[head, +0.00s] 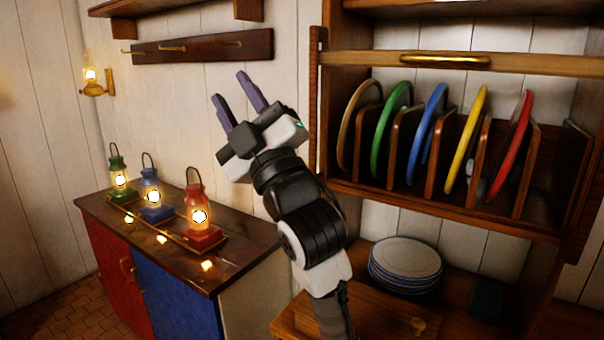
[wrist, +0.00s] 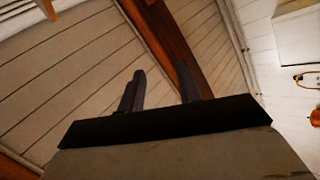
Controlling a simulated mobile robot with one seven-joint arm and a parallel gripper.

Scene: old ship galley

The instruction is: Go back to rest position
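My gripper (head: 238,100) is raised in front of the white plank wall in the head view. It stands above the counter and left of the plate rack. Its two dark fingers are spread apart with nothing between them. In the wrist view my gripper (wrist: 160,90) also shows two separated fingers, with only planks and a brown beam behind them. My arm reaches up from the bottom of the head view, in front of the left edge of the shelf unit.
Green (head: 119,180), blue (head: 152,195) and red (head: 199,215) lit lanterns stand on the counter (head: 240,240). Colored plates, including a yellow one (head: 466,140), stand in the wooden rack (head: 400,150). Stacked white plates (head: 405,260) sit below. A peg rail (head: 200,47) hangs behind my gripper.

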